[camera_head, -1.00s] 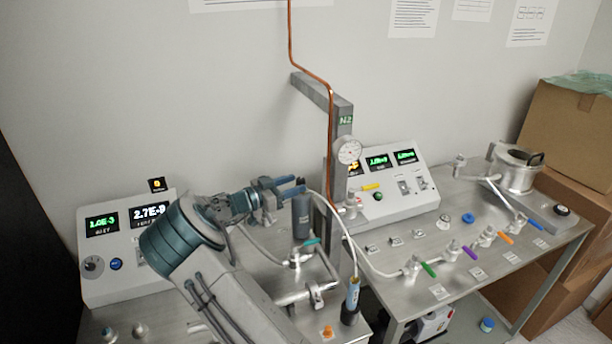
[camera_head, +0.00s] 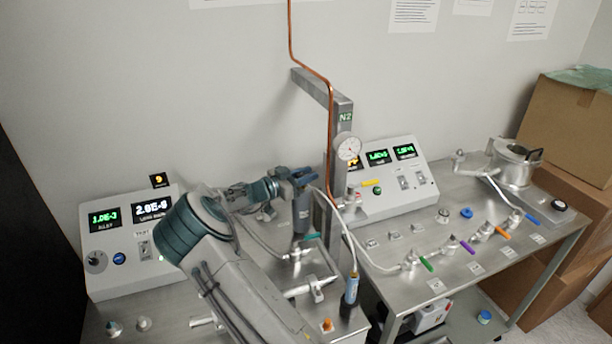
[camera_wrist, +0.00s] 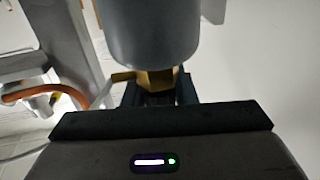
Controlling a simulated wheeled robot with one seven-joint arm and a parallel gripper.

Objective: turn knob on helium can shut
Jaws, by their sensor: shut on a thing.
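The helium can is a grey cylinder (camera_head: 301,218) standing behind the pipework in the head view. In the wrist view the can (camera_wrist: 152,32) fills the upper middle, with a brass valve (camera_wrist: 157,80) at its near end. My gripper (camera_head: 303,179) is at the top of the can in the head view. In the wrist view its dark fingers (camera_wrist: 158,92) stand on both sides of the valve end and are shut on the knob there. The knob itself is mostly hidden between the fingers, so its turn position cannot be told.
A grey post (camera_head: 340,150) with a copper pipe and a round gauge (camera_head: 348,148) rises just right of my gripper. A teal-handled valve and pipes (camera_head: 297,255) lie below. A display box (camera_head: 131,240) is at left.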

